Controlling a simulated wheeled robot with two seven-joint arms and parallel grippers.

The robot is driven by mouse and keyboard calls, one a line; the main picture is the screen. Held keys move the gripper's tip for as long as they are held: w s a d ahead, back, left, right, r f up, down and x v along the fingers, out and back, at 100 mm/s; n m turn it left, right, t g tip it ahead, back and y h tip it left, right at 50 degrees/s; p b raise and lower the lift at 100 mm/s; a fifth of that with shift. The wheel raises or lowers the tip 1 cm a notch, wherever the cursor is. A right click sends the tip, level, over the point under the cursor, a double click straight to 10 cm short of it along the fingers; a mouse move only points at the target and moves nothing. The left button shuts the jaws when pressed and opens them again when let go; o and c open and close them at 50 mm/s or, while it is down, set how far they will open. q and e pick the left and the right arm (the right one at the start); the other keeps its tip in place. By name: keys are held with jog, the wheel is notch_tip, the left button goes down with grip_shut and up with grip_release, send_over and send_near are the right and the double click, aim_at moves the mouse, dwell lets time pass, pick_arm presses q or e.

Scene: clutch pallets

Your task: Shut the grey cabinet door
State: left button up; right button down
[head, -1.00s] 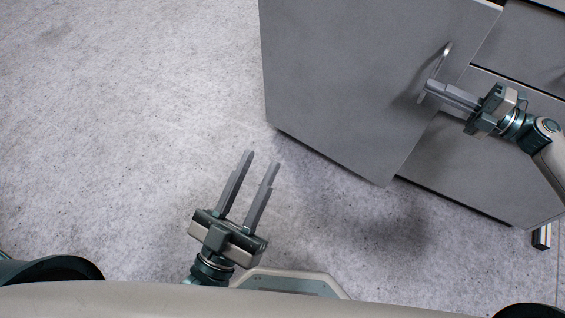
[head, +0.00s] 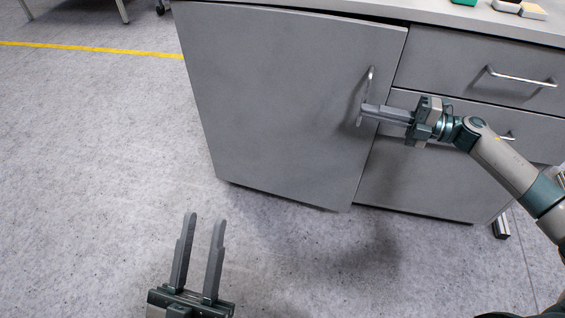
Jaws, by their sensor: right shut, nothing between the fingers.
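The grey cabinet door (head: 280,100) is a flat panel with a curved metal handle (head: 370,80) near its right edge. My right gripper (head: 361,113) is shut and empty. Its fingertips are at the lower part of the handle; whether they touch it or the door is unclear. My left gripper (head: 205,217) is open and empty, low in the view over the floor, apart from the door.
Drawers with bar handles (head: 520,78) are right of the door. The light countertop (head: 430,12) holds small green and white-topped items at the back right. A yellow floor line (head: 90,47) runs at the left. The floor left of the cabinet is clear.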

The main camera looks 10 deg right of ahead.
jog(key=v, duration=1.7)
jog(key=shift+s+p, duration=0.15)
jog(key=shift+p, duration=0.15)
